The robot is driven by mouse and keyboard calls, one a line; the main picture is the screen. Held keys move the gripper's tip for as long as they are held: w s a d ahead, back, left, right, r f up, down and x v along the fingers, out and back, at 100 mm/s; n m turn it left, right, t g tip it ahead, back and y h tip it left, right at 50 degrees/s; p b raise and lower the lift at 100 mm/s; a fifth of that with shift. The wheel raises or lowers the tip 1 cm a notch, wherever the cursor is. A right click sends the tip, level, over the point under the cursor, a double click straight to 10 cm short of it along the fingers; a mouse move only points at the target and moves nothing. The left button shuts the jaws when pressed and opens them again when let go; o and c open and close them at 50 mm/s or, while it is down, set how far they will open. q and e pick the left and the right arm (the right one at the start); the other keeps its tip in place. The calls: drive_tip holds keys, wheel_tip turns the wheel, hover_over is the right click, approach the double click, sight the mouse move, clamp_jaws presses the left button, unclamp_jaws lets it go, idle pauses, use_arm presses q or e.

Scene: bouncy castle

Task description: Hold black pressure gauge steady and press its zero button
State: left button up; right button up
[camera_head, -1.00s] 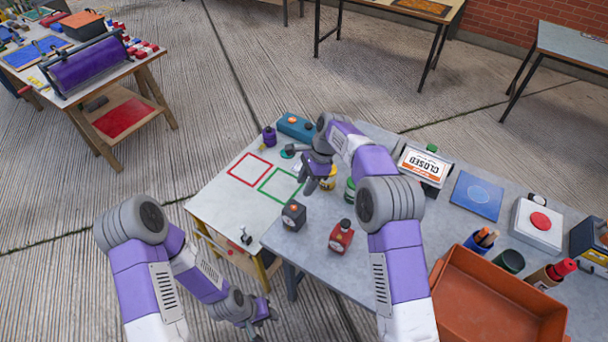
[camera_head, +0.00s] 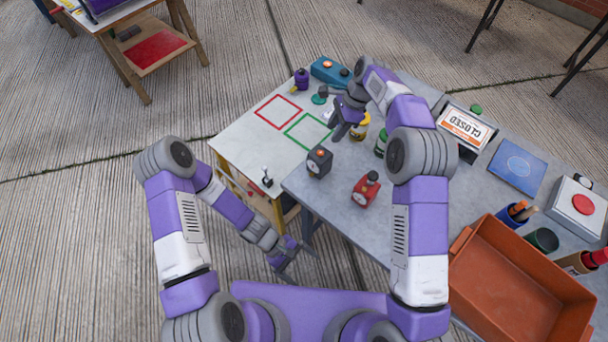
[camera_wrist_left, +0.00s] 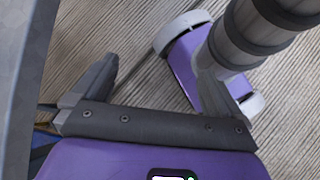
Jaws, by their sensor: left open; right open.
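The black pressure gauge (camera_head: 319,162) is a small dark box with an orange button on top and a pale dial on its front. It stands upright near the left edge of the grey table (camera_head: 330,205). My right gripper (camera_head: 339,131) is open above the table, just behind the gauge and apart from it. My left gripper (camera_head: 290,262) is low, in front of the table's near corner, and well away from the gauge. The left wrist view shows its open, empty fingers (camera_wrist_left: 150,88) over the floor.
Yellow (camera_head: 360,127) and green (camera_head: 381,144) items stand behind. An orange bin (camera_head: 520,280) takes the near right. The white table (camera_head: 240,135) has red and green outlined squares.

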sight(313, 167)
use_arm(q)
drive_tip(key=w+d+r+n+t+h, duration=0.1)
drive_tip(key=w+r+n+t+h, duration=0.1)
drive_tip(key=w, duration=0.4)
drive_tip(key=w+d+r+n+t+h, duration=0.1)
drive_tip(key=w+r+n+t+h, duration=0.1)
drive_tip(key=w+n+t, duration=0.3)
drive_tip(key=w+d+r+n+t+h, duration=0.2)
drive_tip(key=w+n+t, duration=0.2)
drive_tip(key=w+n, duration=0.2)
drive_tip(key=shift+w+r, duration=0.15)
drive_tip(key=shift+w, duration=1.2)
drive_tip(key=w+a+n+t+y, duration=0.1)
drive_tip(key=w+t, duration=0.1)
drive_tip(key=w+a+n+t+y, duration=0.1)
drive_tip(key=w+a+n+t, duration=0.1)
drive_tip(key=w+a+n+t+y, duration=0.1)
drive_tip(key=w+a+n+t, duration=0.1)
drive_tip(key=w, duration=0.1)
drive_tip(key=shift+w+a+r+t, duration=0.1)
drive_tip(key=shift+a+r+t, duration=0.05)
drive_tip(key=shift+r+t, duration=0.15)
drive_tip(key=shift+w+a+n, duration=0.1)
drive_tip(key=shift+w+n, duration=0.2)
drive_tip(key=shift+w, duration=0.05)
drive_tip(key=shift+x, duration=3.6)
drive_tip(key=shift+c, duration=0.3)
